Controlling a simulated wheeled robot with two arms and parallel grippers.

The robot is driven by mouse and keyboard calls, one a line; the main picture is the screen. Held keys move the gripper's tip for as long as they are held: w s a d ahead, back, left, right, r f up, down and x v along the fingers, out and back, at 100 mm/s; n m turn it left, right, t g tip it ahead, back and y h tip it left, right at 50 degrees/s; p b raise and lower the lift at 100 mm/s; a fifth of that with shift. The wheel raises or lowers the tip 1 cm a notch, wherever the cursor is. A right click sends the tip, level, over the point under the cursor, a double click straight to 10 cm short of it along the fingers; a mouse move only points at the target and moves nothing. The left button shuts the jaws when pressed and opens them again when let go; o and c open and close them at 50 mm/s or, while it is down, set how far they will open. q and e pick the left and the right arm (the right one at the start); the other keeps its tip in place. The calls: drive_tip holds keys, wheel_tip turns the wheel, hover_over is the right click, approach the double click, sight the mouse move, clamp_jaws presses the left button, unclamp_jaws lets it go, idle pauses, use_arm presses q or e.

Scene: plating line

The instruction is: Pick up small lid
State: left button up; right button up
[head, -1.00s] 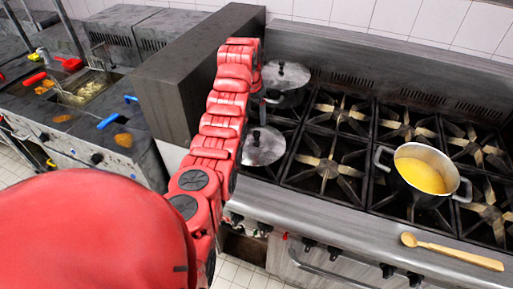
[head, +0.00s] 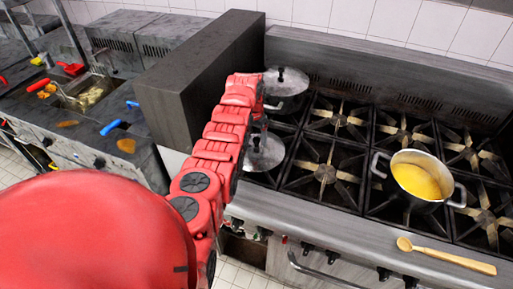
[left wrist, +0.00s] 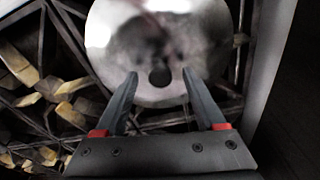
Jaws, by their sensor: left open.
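The small lid (head: 266,154) is a round, shiny metal disc with a dark knob, at the front left of the stove, partly hidden by my left arm. In the left wrist view the metal lid (left wrist: 205,35) fills the top middle, with its dark knob (left wrist: 160,77) facing the camera. My left gripper (left wrist: 160,78) is open, with its two fingertips appearing on either side of the knob. I cannot tell how far above the knob they are. In the head view my arm hides most of this gripper. My right gripper is not in view.
A pot with a metal lid (head: 287,78) stands behind the small lid. A pot of yellow food (head: 417,178) sits on the right burners. A wooden spoon (head: 445,254) lies on the stove's front edge. A dark partition (head: 165,100) rises left of the stove.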

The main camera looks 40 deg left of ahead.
use_arm(q)
clamp_jaws()
idle(1.4)
